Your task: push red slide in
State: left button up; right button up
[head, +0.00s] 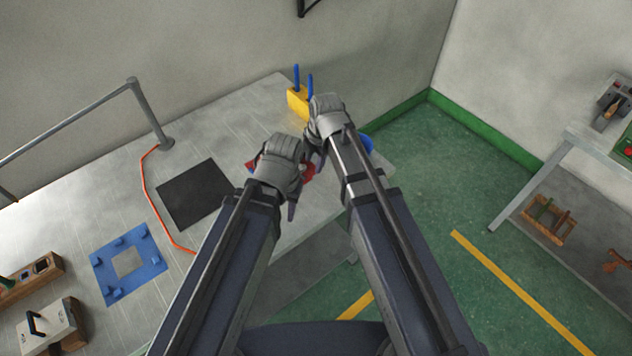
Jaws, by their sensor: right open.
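Red parts, likely of the red slide (309,172), show in small pieces around my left gripper near the far right end of the grey table. Most of the red thing is hidden behind my grippers. My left gripper (296,185) is over it, and I cannot tell whether its jaws are apart or touch the red part. My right gripper (313,155) is open, close beside the left one and just above and right of the red part. Its fingers are partly hidden.
A yellow block (298,103) with blue pegs stands behind my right gripper. A blue thing (366,144) shows partly at its right. A black mat (196,194), orange cord (148,193) and blue frame (128,262) lie left. A second table (566,145) stands right, across green floor.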

aim_at(311, 177)
jog(key=shift+d, duration=0.1)
pick_arm(q)
jog(key=shift+d+f, duration=0.1)
pick_arm(e)
jog(key=shift+w+f, duration=0.1)
pick_arm(q)
notch_tip(311, 177, down, 8)
jog(key=b, duration=0.7)
jog(key=shift+r+b, duration=0.2)
jog(key=shift+b, duration=0.15)
pick_arm(e)
jog(key=f, duration=0.5)
jog(key=w+a+f, duration=0.1)
jog(key=f, duration=0.1)
jog(key=shift+w+f, duration=0.1)
jog(key=shift+f, duration=0.2)
grip_shut()
